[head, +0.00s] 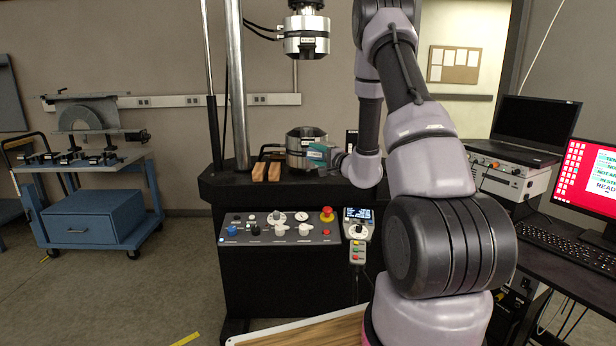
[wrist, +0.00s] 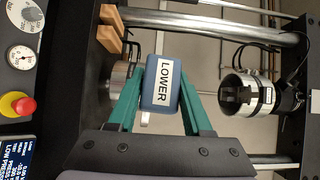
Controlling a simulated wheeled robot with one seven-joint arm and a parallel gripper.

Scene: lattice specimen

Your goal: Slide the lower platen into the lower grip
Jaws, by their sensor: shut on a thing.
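The lower platen (wrist: 161,86) is a blue block with a white "LOWER" label, held between the teal fingers of my gripper (wrist: 162,98). The fingers press on its two opposite sides. In the head view my gripper (head: 322,154) is small, in front of the lower grip (head: 296,158), a silver cylinder with a dark top on the machine's deck. In the wrist view the lower grip (wrist: 117,84) is partly hidden by one finger, left of the platen. The platen appears close to the lower grip; I cannot tell if they touch, and its far end is hidden.
The upper grip (head: 306,37) hangs above, with open space between the grips. Two wooden blocks (head: 266,172) lie left of the lower grip, near a steel column (head: 237,90). A control panel (head: 280,227) with knobs and a red stop button fronts the machine.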

